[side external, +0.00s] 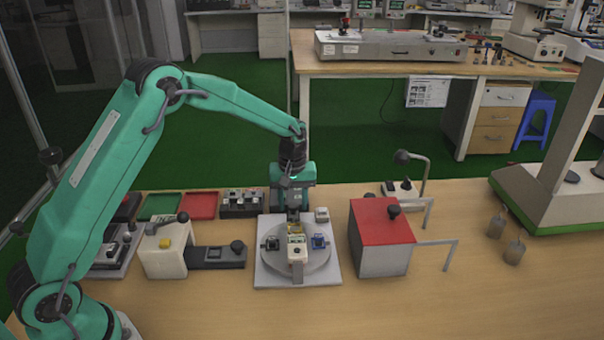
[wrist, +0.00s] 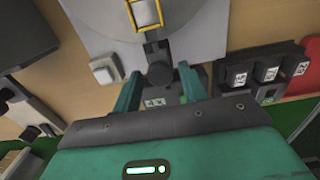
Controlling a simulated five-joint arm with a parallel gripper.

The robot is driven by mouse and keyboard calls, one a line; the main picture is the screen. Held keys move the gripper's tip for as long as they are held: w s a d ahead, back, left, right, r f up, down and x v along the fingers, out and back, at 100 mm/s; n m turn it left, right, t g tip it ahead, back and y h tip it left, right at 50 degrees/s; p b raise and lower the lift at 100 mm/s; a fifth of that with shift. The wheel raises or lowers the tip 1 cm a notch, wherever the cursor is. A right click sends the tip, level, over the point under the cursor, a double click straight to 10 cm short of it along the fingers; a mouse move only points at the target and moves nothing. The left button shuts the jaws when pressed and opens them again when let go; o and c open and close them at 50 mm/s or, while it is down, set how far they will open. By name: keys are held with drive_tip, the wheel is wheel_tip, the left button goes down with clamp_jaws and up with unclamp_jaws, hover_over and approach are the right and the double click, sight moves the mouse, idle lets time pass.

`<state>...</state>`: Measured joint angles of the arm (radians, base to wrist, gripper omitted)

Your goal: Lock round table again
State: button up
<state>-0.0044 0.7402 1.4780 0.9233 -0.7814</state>
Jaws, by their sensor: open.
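The round table (side external: 270,266) is a grey disc on a square white base plate (side external: 265,281). It also shows at the top of the wrist view (wrist: 205,18). Fixtures stand on it, including a dark one (side external: 272,244) and a blue one (side external: 319,241). A dark lever with a round knob (wrist: 160,75) sticks out at the plate's edge in the wrist view. My gripper (side external: 293,214) is over the far edge of the plate, pointing down. In the wrist view my gripper (wrist: 158,84) is open, with the knob between its fingers; I cannot tell whether they touch it. The lever is mostly hidden in the side view.
A white button box (side external: 321,214) sits at the plate's far right corner. A red-topped grey box (side external: 380,240) stands to the right. A cream device with a black lever (side external: 165,252) stands to the left. Black labelled blocks (side external: 242,202) lie behind. The front right bench is clear.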

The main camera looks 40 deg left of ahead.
drive_tip(key=shift+c, duration=0.4)
drive_tip(key=c, duration=0.4)
drive_tip(key=shift+c, duration=0.2)
drive_tip(key=shift+s+d, duration=0.55)
drive_tip(key=shift+s, duration=0.1)
drive_tip(key=shift+s+d, duration=0.1)
drive_tip(key=o, duration=0.5)
drive_tip(key=shift+r, duration=0.1)
